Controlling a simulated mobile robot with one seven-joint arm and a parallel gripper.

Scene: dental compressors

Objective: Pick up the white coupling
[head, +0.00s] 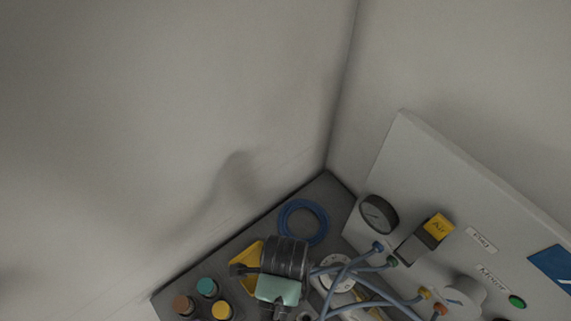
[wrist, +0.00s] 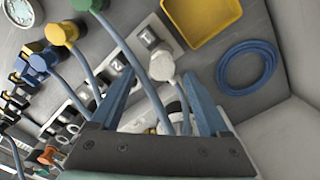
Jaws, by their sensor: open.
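The white coupling (wrist: 160,65) shows in the wrist view as a pale round cap with a stem, in front of the numbered white strip (wrist: 150,40). My gripper (wrist: 159,76) is open, with one blue finger on each side of the coupling in the picture. I cannot tell whether the coupling lies at fingertip depth; no contact shows. A grey-blue hose passes between the fingers, beside the coupling. In the head view my gripper (head: 278,291) is over the bench, its fingers mostly hidden; I cannot make out the white coupling there.
A yellow tray (wrist: 203,28) and a coiled blue hose (wrist: 246,68) lie near the wall. A grey panel with a gauge (head: 379,214) stands at right in the head view. Loose hoses crowd around my gripper.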

